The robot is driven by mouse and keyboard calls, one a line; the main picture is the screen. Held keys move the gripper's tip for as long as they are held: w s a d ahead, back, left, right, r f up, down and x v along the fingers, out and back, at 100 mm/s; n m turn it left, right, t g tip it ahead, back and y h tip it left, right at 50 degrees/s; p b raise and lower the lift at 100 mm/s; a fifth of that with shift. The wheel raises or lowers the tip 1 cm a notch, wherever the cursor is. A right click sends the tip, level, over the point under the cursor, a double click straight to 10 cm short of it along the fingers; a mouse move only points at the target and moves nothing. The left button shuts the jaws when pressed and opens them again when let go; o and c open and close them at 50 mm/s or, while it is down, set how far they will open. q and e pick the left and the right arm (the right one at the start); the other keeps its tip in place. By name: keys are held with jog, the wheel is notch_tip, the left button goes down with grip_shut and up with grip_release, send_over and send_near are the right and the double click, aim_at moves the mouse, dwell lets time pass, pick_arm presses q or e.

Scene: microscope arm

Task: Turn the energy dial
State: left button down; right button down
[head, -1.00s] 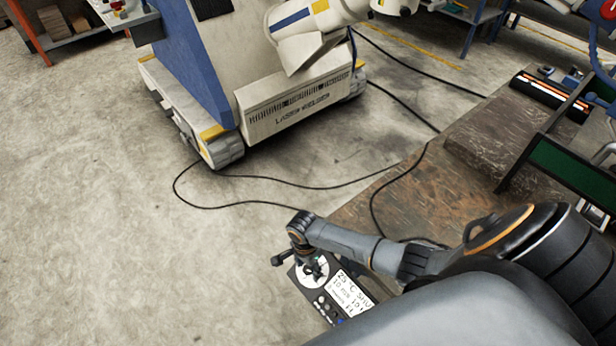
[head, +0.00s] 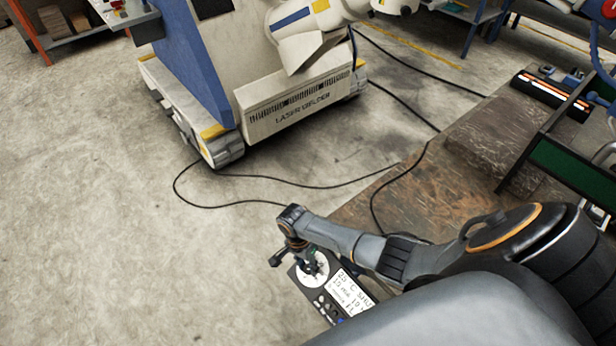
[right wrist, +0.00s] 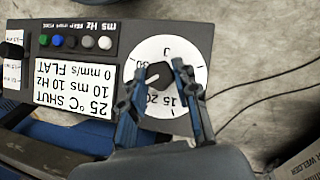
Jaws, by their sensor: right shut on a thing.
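The energy dial (right wrist: 158,73) is a black knob in the middle of a white round scale (right wrist: 176,47) with numbers and the letter J, upside down in the right wrist view. The scale shows small in the head view (head: 318,276). My right gripper (right wrist: 153,86) is shut on the knob, with one finger on each side of it. In the head view the gripper (head: 308,262) reaches down onto the dial, and the arm hides part of the panel. The fingers cover some scale marks. My left gripper is not in view.
The control panel (right wrist: 120,32) also carries a white text display (right wrist: 75,77), several small round buttons (right wrist: 72,42) and another black knob (right wrist: 11,51). The laser welder cart (head: 300,100) stands behind on the floor. Black cables (head: 270,179) cross the floor. A wooden tabletop (head: 400,205) lies beside the panel.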

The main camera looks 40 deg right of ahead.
jog(key=n+g, duration=0.1)
jog(key=n+h+b, duration=0.1)
jog(key=shift+w+a+f+n+g, duration=0.15)
jog(key=shift+n+g, duration=0.25)
jog(key=shift+n+g+h+b, duration=0.4)
jog(key=shift+n+b, duration=0.45)
jog(key=shift+n, duration=0.25)
jog(key=c, duration=1)
grip_release()
jog(key=shift+w+r, duration=0.2)
jog(key=v, duration=1.1)
jog(key=shift+w+a+r, duration=0.2)
jog(key=shift+a, duration=0.05)
